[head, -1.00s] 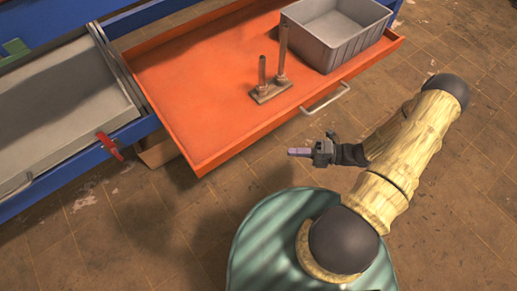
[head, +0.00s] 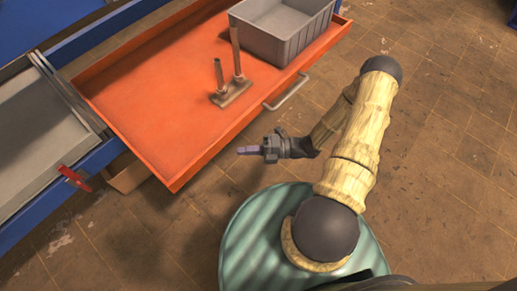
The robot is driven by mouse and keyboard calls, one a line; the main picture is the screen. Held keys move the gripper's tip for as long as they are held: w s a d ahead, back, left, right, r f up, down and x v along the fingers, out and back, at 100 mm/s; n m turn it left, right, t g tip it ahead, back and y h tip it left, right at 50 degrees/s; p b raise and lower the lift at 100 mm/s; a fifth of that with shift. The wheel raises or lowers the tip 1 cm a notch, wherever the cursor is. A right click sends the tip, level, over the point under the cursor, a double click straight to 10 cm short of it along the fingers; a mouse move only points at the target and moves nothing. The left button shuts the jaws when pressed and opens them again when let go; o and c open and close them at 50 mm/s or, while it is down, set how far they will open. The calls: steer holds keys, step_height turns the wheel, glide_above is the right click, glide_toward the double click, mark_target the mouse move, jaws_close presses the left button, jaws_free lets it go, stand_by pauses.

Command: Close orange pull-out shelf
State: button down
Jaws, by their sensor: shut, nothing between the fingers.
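The orange pull-out shelf (head: 150,112) stands pulled out from a blue frame, reaching over the floor. Its metal handle (head: 287,92) sits on the front edge, right of the middle. My gripper (head: 245,150) is shut and empty, pointing left. In the picture it is just in front of the shelf's front edge, below and left of the handle, and looks apart from the shelf.
A grey shelf (head: 40,125) in the blue frame (head: 25,222) lies to the left, with a red latch (head: 74,178) at its front. A brown box (head: 128,172) shows partly under the orange shelf. The brown tiled floor (head: 440,150) is clear on the right.

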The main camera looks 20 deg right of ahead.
mark_target(215, 145)
steer(key=shift+w+a+b, duration=0.2)
steer(key=shift+w+a, duration=0.45)
steer(key=shift+a, duration=0.25)
steer(key=shift+w+a+b, duration=0.15)
steer(key=shift+w+a, duration=0.5)
steer(key=shift+a, duration=0.25)
steer(key=shift+w+a+b, duration=0.2)
steer(key=shift+w+a, duration=0.45)
steer(key=shift+a, duration=0.25)
steer(key=shift+w, duration=0.1)
